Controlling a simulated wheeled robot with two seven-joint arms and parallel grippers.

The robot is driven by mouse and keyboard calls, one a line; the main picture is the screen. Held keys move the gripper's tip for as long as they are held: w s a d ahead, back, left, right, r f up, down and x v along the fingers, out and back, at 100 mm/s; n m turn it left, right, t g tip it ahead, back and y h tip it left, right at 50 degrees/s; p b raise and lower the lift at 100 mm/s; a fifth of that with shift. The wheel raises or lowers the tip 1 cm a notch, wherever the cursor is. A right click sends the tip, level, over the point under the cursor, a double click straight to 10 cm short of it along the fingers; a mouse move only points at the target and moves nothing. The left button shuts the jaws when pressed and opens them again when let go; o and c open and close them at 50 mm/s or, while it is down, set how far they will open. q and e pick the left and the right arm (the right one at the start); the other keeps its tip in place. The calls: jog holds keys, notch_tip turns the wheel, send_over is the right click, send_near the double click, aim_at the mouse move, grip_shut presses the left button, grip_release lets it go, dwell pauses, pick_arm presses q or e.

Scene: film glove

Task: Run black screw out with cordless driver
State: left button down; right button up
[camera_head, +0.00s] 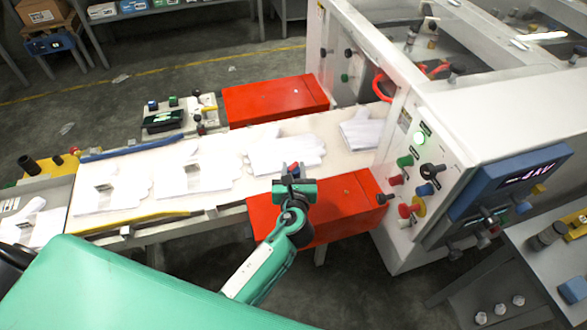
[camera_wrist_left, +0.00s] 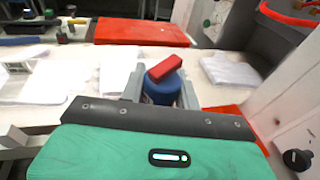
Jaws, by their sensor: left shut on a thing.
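My left gripper (camera_head: 293,178) is above the front edge of the conveyor, beside the front red cover (camera_head: 345,205). It is shut on a blue and red tool, which I take for the cordless driver (camera_head: 292,168). In the left wrist view the driver shows a round blue body (camera_wrist_left: 162,88) between the fingers, with a red block (camera_wrist_left: 164,67) at its end. The driver's tip is hidden. I cannot make out the black screw for certain. My right gripper is not in view.
White gloves (camera_head: 285,152) lie along the pale conveyor belt (camera_head: 335,150). A back red cover (camera_head: 275,100) stands across the belt. The white machine cabinet (camera_head: 465,120), with projecting knobs and a blue display panel (camera_head: 510,185), stands close on the right.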

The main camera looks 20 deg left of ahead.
pick_arm(q)
jog(key=shift+f+p, duration=0.1)
jog(key=shift+p, duration=0.5)
dwell(0.8)
jog(key=shift+s+f+p, duration=0.1)
jog(key=shift+f+p, duration=0.15)
jog(key=shift+p, duration=0.1)
dwell(0.5)
jog(key=shift+a+r+p, duration=0.15)
jog(key=shift+r+p, duration=3)
jog(key=shift+p, duration=0.3)
